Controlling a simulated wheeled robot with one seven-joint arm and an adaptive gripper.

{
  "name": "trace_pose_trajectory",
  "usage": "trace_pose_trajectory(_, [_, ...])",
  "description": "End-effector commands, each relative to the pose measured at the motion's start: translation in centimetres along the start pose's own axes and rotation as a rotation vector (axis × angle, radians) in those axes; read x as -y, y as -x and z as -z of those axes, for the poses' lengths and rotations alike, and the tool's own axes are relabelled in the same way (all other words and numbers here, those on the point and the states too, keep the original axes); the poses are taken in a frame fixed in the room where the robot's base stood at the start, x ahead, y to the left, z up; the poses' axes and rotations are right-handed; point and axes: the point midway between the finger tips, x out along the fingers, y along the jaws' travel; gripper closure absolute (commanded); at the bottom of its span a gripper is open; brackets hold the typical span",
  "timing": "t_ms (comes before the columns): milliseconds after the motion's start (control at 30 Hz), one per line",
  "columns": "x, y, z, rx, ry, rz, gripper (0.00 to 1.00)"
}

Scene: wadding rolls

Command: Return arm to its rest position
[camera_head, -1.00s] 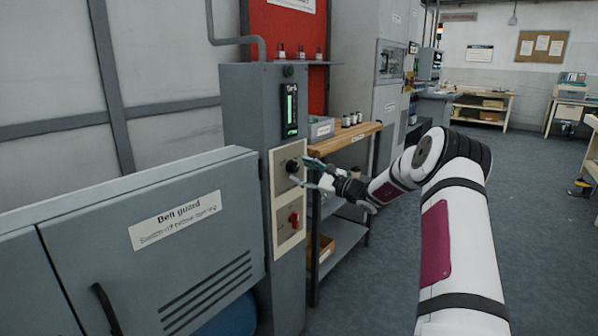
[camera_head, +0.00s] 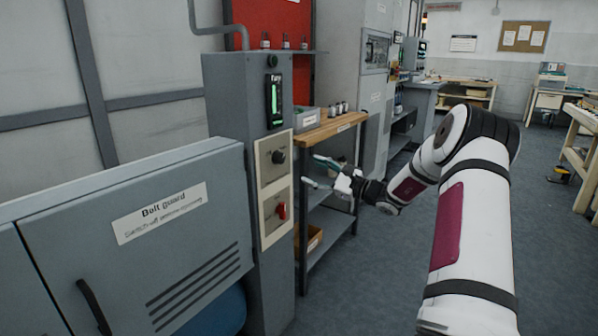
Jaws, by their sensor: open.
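My gripper (camera_head: 318,173) is open and empty. It is to the right of the grey control column (camera_head: 225,130), apart from its panel, with its fingers pointing left. My white arm (camera_head: 478,190) reaches in from the lower right, bent at a dark elbow joint. On the panel a black knob (camera_head: 278,157) sits on the upper cream plate and a red switch (camera_head: 282,211) on the lower plate. A green lit gauge (camera_head: 274,99) shows above them. The gripper covers part of the shelf behind it.
A grey belt guard cabinet (camera_head: 130,270) fills the lower left. A wood-topped shelf unit (camera_head: 330,128) stands just behind my gripper, with jars and a grey bin (camera_head: 305,118) on it. Benches (camera_head: 470,92) stand at the back.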

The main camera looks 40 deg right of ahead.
Motion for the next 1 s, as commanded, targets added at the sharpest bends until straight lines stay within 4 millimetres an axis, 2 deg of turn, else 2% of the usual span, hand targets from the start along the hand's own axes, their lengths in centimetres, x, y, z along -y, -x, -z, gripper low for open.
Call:
trace_pose_trajectory(233, [-0.1,-0.1,-0.1,0.001,0.002,-0.004,0.46])
trace_pose_trajectory(367, [-1.6,-1.3,-2.2,0.013,0.035,-0.07,0.46])
trace_pose_trajectory(467, [-4.8,-3.1,-6.0,0.034,0.098,-0.196,0.46])
trace_pose_trajectory(600, [-11.4,-4.7,-12.8,0.07,0.23,-0.442,0.46])
trace_pose_trajectory(667, [-14.4,-4.7,-15.6,0.084,0.292,-0.551,0.46])
trace_pose_trajectory(700, [-16.3,-4.4,-17.4,0.095,0.333,-0.62,0.46])
trace_pose_trajectory(833, [-22.2,-2.6,-22.6,0.126,0.469,-0.838,0.46])
trace_pose_trajectory(1000, [-28.6,1.9,-28.0,0.157,0.654,-1.098,0.46])
